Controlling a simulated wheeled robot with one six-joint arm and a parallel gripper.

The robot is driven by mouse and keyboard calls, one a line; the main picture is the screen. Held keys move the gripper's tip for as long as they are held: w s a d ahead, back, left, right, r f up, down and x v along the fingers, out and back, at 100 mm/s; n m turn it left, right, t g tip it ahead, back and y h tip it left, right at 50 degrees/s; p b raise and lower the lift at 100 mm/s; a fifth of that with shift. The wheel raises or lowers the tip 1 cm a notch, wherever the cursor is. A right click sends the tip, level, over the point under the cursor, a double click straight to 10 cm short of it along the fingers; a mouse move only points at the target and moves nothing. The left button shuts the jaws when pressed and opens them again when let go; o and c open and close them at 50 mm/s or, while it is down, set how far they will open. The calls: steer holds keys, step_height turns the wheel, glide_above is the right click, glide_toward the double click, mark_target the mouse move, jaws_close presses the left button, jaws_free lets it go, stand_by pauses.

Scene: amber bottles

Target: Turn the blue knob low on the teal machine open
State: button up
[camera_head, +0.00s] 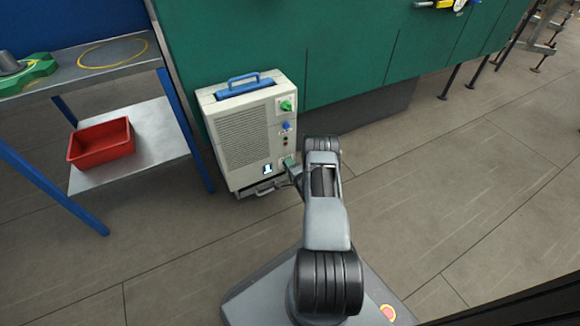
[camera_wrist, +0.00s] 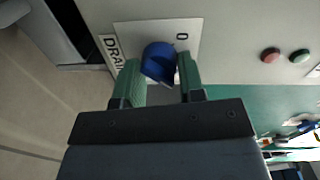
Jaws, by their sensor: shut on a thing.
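The low blue knob (camera_wrist: 157,57) sits on a white plate (camera_wrist: 130,36) with the letters "DRAI" showing at the left and a "0" mark at the right. My gripper (camera_wrist: 160,69) has its two green fingers on either side of this knob and is shut on it. The knob looks turned at a slant to the fingers. In the head view my gripper (camera_head: 290,165) is at the lower right of the pale machine front (camera_head: 245,140) and hides the low knob. The teal body (camera_head: 350,45) stands behind it.
A second blue knob (camera_head: 287,126) and a green knob (camera_head: 287,105) are higher on the pale front. Red (camera_wrist: 270,55) and green (camera_wrist: 299,56) buttons are close by. A shelf with a red bin (camera_head: 101,142) stands at the left.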

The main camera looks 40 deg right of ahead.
steer(key=shift+f, duration=0.1)
steer(key=o, duration=0.9)
steer(key=shift+s, duration=0.1)
